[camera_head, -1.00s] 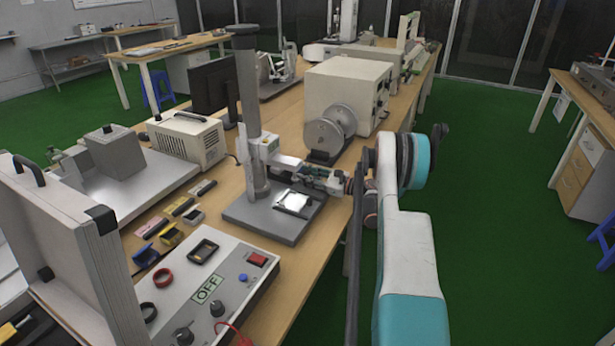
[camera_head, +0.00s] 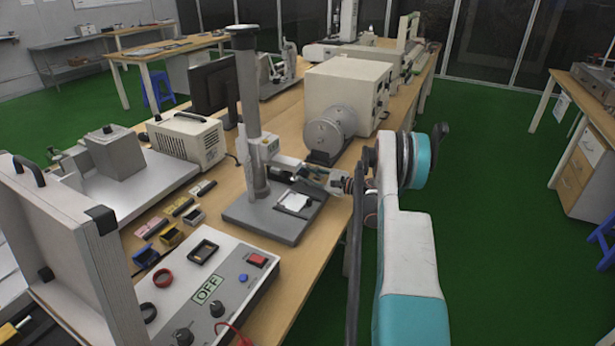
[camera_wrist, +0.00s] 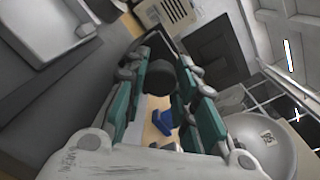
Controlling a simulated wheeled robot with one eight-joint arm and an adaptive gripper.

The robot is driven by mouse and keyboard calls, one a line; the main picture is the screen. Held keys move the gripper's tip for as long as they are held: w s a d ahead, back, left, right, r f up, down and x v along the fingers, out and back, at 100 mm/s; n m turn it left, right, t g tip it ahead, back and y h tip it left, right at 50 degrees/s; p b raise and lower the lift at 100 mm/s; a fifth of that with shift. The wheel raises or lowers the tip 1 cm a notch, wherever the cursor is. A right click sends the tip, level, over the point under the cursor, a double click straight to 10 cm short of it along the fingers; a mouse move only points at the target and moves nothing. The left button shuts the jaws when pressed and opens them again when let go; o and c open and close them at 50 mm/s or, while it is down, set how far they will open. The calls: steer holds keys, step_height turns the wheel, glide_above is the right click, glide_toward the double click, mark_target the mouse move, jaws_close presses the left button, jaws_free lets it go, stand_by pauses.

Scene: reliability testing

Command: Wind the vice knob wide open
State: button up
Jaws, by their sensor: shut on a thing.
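The vice is hard to make out in the head view. A pale block and arm (camera_head: 264,150) sit on the column (camera_head: 250,110) of a grey stand, above its flat base (camera_head: 262,219). My gripper (camera_head: 310,173) reaches in from the right beside the column, above the base. In the wrist view, a dark round knob (camera_wrist: 160,78) lies between the teal fingers of my gripper (camera_wrist: 166,68). The gripper is shut on this knob. The head view does not show the knob clearly, as my gripper covers that area. How far the vice is open cannot be told.
A control box (camera_head: 225,283) with an OFF label stands at the front. Small coloured boxes (camera_head: 171,237) lie left of the base. A white machine with a round drum (camera_head: 322,139) stands behind my gripper. Green floor lies open to the right.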

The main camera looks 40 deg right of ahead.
steer(key=shift+n, duration=2.1)
steer(key=o, duration=1.1)
steer(key=shift+c, duration=0.2)
steer(key=shift+s, duration=0.1)
steer(key=v, duration=1.1)
steer(key=shift+s+d, duration=0.15)
steer(key=shift+s, duration=0.25)
